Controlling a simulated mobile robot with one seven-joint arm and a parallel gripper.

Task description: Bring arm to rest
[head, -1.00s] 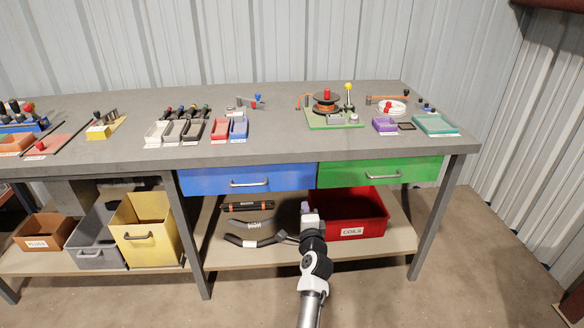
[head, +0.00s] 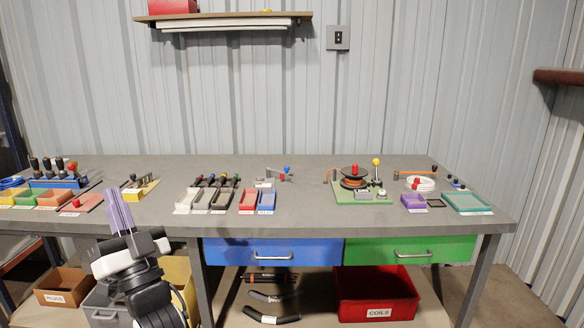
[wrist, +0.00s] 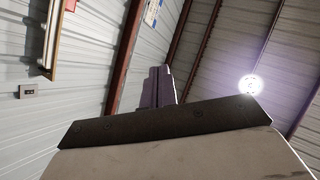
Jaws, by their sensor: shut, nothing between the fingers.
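My gripper (head: 119,212) is at the lower left of the head view, raised in front of the workbench with its purple-grey fingers pointing up. The fingers are together and hold nothing. In the wrist view my gripper (wrist: 158,86) points up toward the ceiling, with no object at its tips. My arm folds up below it and hides part of the grey and yellow bins on the lower shelf.
The grey workbench (head: 300,216) carries trays, tools and a spool stand (head: 358,195). Below are a blue drawer (head: 230,252), a green drawer (head: 450,250) and a red COILS bin (head: 376,312). A wall shelf (head: 225,18) is above. Air around my gripper looks clear.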

